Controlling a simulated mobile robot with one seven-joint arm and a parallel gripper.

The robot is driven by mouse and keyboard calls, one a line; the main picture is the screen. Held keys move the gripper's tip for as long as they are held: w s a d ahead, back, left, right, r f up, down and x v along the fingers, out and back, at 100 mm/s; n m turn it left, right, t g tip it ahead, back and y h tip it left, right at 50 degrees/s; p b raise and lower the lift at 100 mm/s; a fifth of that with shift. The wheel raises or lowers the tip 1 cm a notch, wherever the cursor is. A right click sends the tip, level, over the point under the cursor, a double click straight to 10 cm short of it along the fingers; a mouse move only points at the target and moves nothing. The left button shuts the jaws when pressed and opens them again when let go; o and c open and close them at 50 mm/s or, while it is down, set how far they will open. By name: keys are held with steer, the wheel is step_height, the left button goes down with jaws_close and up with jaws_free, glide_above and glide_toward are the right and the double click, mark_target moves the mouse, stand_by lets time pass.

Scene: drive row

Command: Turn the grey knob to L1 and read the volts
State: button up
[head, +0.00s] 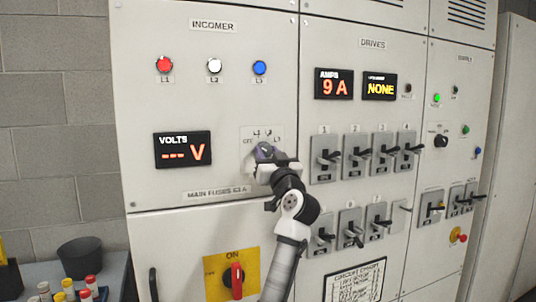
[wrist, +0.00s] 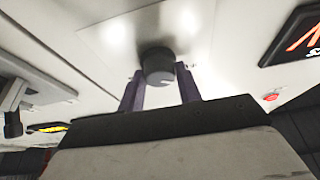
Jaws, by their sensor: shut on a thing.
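The grey knob (wrist: 158,66) sits on a pale plate (head: 248,134) on the INCOMER panel. My gripper (wrist: 158,72) is shut on the knob, one dark purple finger on each side. In the head view my gripper (head: 265,152) covers the knob, so where its pointer stands cannot be told there. A short pale mark shows on its face in the wrist view. Small labels run along the plate, OFF at the left and L marks above and right, hard to read. The volts display (head: 183,149) shows orange dashes and V, no number.
Red, white and blue lamps (head: 214,66) sit above. A red rotary handle (head: 234,281) on a yellow plate lies below. The DRIVES panel at right has several black-handled switches (head: 325,158), an amps display (head: 334,85) reading 9 A and another reading NONE.

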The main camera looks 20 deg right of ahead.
steer(key=m+h+p, duration=0.1)
steer(key=m, duration=0.1)
steer(key=m+h, duration=0.1)
steer(key=m, duration=0.1)
steer(key=m+h+p, duration=0.1)
steer(key=m, duration=0.2)
steer(key=shift+w+a+r+g+p, duration=0.1)
steer(key=shift+a+r+g+p, duration=0.2)
steer(key=shift+g, duration=0.1)
steer(key=shift+f+m+g+h+p, duration=0.1)
steer(key=shift+m+g+h+p, duration=0.2)
steer(key=shift+m+h+p, duration=1)
steer(key=shift+m+b, duration=0.45)
steer(key=shift+m, duration=0.15)
steer(key=o, duration=0.8)
steer(key=shift+o, duration=0.8)
steer(key=shift+w+f, duration=0.1)
steer(key=shift+f, duration=0.05)
steer(key=shift+d, duration=0.1)
